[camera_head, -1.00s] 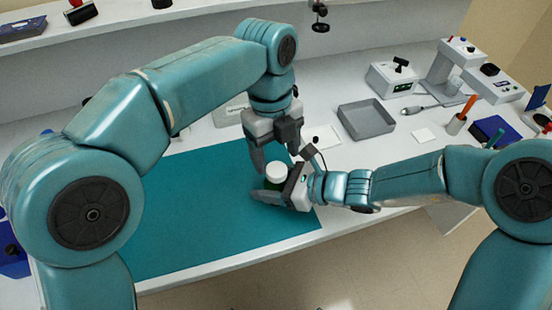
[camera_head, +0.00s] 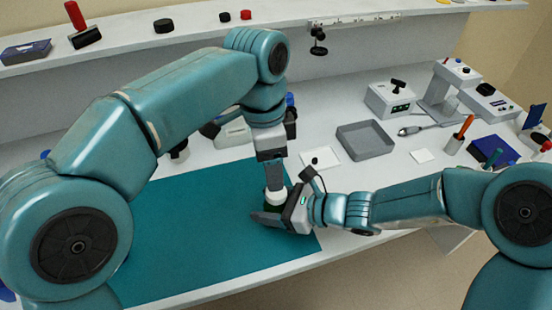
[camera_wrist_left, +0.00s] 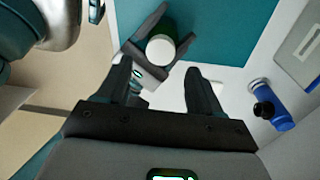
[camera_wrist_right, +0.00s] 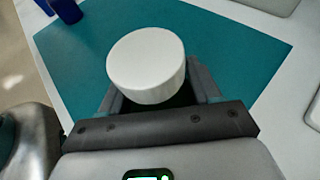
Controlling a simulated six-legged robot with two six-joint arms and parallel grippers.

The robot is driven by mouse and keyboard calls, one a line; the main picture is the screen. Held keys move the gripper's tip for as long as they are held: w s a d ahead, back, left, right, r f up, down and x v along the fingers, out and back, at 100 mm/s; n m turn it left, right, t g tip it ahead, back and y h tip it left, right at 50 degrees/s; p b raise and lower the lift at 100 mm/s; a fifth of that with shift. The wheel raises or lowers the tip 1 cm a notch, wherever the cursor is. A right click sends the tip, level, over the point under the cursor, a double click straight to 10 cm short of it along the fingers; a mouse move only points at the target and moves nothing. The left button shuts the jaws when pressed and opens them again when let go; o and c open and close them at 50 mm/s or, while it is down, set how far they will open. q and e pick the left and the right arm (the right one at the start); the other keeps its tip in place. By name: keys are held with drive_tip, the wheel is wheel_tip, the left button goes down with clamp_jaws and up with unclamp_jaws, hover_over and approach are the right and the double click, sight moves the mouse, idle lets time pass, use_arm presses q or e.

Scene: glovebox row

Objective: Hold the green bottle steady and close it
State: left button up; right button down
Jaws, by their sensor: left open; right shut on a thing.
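The green bottle (camera_wrist_left: 166,27) is mostly hidden behind my right gripper in the head view. Its white cap (camera_head: 275,197) sits on top, and it fills the middle of the right wrist view (camera_wrist_right: 147,66). I cannot tell how tight the cap is. My right gripper (camera_head: 268,209) is shut around the bottle's body below the cap, and the bottle looks upright. My left gripper (camera_head: 275,184) points down just above the cap. In the left wrist view its two fingers (camera_wrist_left: 160,80) are spread, with the cap ahead of and between their tips, not gripped.
A teal mat (camera_head: 190,235) lies under the bottle, mostly clear. A grey tray (camera_head: 365,140) and a white card (camera_head: 322,157) lie to the right. The bench's front edge is close.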

sight(276, 207)
use_arm(q)
drive_tip(key=n, duration=0.5)
drive_tip(key=shift+a+r, duration=0.1)
drive_tip(key=shift+r, duration=0.2)
drive_tip(key=n, duration=0.3)
drive_tip(key=shift+r, duration=0.1)
drive_tip(key=n, duration=0.5)
drive_tip(key=shift+r, duration=0.15)
drive_tip(key=n, duration=0.2)
drive_tip(key=shift+n, duration=0.3)
drive_tip(key=n, duration=0.7)
drive_tip(key=shift+s+d+r+t, duration=0.1)
drive_tip(key=shift+d+t, duration=0.2)
drive_tip(key=shift+d, duration=0.05)
drive_tip(key=n, duration=0.5)
drive_tip(key=shift+s+d+n+y, duration=0.1)
drive_tip(key=shift+d+n+y, duration=0.1)
drive_tip(key=shift+n+y, duration=0.2)
drive_tip(key=shift+f, duration=4)
